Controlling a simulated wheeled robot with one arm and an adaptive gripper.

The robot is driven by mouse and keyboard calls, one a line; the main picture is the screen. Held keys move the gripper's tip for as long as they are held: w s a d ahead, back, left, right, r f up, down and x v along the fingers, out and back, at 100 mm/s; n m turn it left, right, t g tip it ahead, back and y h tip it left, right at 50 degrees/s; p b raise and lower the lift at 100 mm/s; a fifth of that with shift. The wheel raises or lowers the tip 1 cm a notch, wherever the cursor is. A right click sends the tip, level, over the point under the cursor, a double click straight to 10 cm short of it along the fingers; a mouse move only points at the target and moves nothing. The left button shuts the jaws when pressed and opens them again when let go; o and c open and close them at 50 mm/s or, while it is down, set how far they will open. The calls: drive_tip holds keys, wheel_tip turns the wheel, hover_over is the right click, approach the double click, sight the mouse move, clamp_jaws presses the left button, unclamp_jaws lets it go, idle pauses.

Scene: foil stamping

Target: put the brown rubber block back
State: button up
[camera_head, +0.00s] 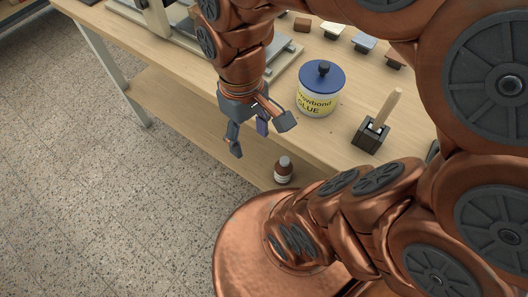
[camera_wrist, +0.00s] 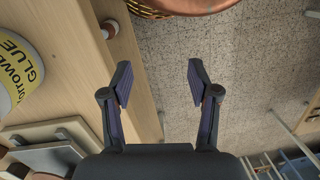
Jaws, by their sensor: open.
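My gripper (camera_head: 262,137) hangs in front of the table's front edge with its fingers spread. In the wrist view my gripper (camera_wrist: 160,82) is open, with nothing between the fingers and the speckled floor beneath. A small brown block (camera_head: 301,24) sits on the tabletop at the back, first in a row of several small pieces. A reddish-brown piece (camera_head: 395,60) on a dark base is at the right end of that row, partly covered by my arm. I cannot tell which of them, if either, is the brown rubber block.
A blue-lidded glue jar (camera_head: 320,88) and a black holder (camera_head: 371,136) with a wooden handle stand near the table's (camera_head: 180,62) front edge. A press-like device (camera_head: 160,20) is at the back left. Floor at left is clear.

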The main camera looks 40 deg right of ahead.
drive_tip(key=shift+m, duration=0.9)
drive_tip(key=s, duration=0.1)
drive_tip(key=s+f, duration=0.1)
drive_tip(key=s, duration=0.1)
drive_tip(key=s+f, duration=0.1)
drive_tip(key=shift+s+d+f, duration=0.15)
drive_tip(key=shift+s, duration=0.05)
wheel_tip(320, 180, up, 5)
drive_tip(key=p, duration=0.5)
